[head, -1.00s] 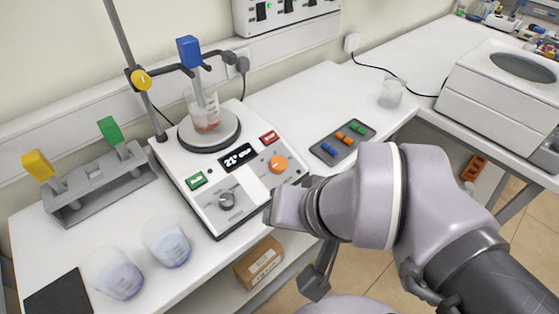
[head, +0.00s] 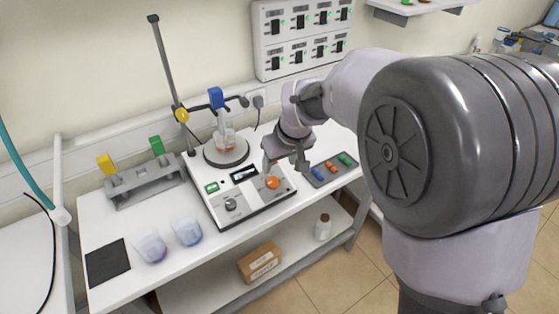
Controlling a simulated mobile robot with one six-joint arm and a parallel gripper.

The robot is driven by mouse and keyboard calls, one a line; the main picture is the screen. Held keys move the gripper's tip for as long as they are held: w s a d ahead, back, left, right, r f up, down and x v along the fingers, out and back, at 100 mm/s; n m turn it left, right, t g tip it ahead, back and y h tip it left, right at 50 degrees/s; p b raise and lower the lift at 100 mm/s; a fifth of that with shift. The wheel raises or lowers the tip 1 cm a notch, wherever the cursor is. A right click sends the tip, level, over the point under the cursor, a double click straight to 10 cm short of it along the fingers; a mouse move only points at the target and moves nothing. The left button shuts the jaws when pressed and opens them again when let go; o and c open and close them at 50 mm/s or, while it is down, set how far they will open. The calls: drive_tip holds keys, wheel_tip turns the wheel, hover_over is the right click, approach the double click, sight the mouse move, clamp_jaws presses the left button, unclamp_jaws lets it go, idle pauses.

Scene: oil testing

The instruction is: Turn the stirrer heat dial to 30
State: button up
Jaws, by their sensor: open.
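The white stirrer (head: 240,212) stands on the bench with a small dark display (head: 244,174), an orange dial (head: 272,182) at its right and a grey dial (head: 230,204) at its left. The display is too small to read now. My gripper (head: 283,168) is just above and right of the orange dial, pointing down, open and apparently empty. I cannot tell whether it touches the dial. A beaker (head: 225,140) with reddish liquid sits on the round plate, with a blue-topped probe (head: 216,98) held in it by a clamp stand (head: 170,75).
A tray (head: 345,172) with coloured pieces lies right of the stirrer, close to my gripper. A grey rack (head: 143,185) and two beakers (head: 188,231) stand to the left. A black mat (head: 107,262) lies at the front left. A carton (head: 260,262) sits on the lower shelf.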

sight(273, 181)
drive_tip(key=b+x, duration=0.3)
drive_tip(key=x, duration=0.9)
drive_tip(key=shift+f, duration=0.15)
clamp_jaws()
